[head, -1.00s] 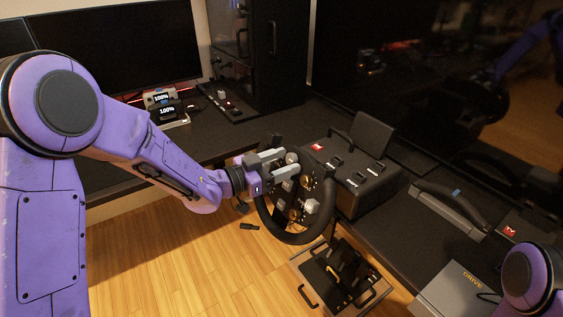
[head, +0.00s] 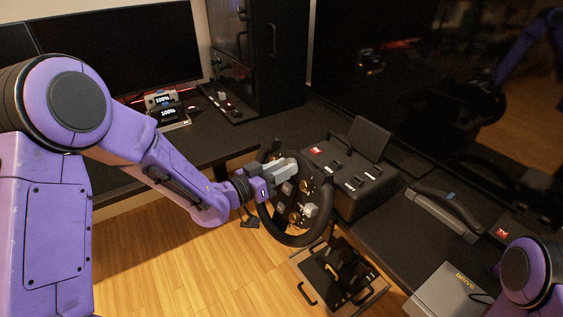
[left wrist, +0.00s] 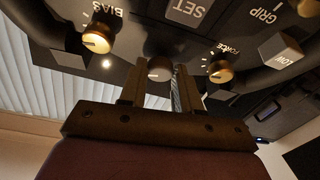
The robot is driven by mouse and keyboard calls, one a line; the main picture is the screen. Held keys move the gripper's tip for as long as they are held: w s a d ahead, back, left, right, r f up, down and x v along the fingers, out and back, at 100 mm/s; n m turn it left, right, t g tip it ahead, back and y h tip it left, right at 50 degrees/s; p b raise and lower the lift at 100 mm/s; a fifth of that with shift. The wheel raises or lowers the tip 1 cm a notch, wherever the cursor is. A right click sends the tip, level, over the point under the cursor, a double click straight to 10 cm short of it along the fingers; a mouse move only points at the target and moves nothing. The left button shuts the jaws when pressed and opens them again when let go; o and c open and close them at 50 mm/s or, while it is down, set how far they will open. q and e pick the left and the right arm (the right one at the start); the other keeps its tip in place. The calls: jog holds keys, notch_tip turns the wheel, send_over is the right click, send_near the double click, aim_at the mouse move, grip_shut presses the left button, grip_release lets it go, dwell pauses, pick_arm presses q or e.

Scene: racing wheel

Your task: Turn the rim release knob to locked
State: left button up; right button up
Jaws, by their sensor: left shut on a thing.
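The black racing wheel (head: 295,238) stands at the table's edge, with several knobs and buttons on its face. My left gripper (head: 290,167) is at the upper part of the wheel face. In the left wrist view its two fingers (left wrist: 160,88) are on either side of a round grey knob (left wrist: 159,68), shut on it. I take this to be the rim release knob; its label and setting are not visible. Its edge shows by the fingertips in the head view. My right gripper is out of view.
Brass knobs marked BIAS (left wrist: 98,38) and FORCE (left wrist: 220,70) flank the held knob closely. A SET button (left wrist: 187,10) and a grey LOW block (left wrist: 281,50) are near. A black switch box (head: 358,188) stands right of the wheel; pedals (head: 345,275) are below.

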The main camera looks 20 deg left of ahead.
pick_arm(q)
jog(key=shift+s+d+r+n+g+y+p, duration=0.15)
jog(key=shift+n+y+p, duration=0.85)
jog(key=shift+n+p, duration=1.25)
jog(key=shift+w+d+r+n+g+y+p, duration=0.15)
jog(key=shift+n+y+p, duration=1.05)
jog(key=shift+n, duration=1.75)
jog(key=shift+s+d+r+n+g+y+p, duration=0.2)
jog(key=shift+n+y+p, duration=0.6)
jog(key=shift+n+p, duration=1.55)
jog(key=shift+w+n, duration=0.1)
jog(key=shift+n, duration=0.35)
jog(key=o, duration=1.1)
jog(key=shift+c, duration=0.2)
jog(key=v, duration=1)
jog(key=shift+s, duration=0.3)
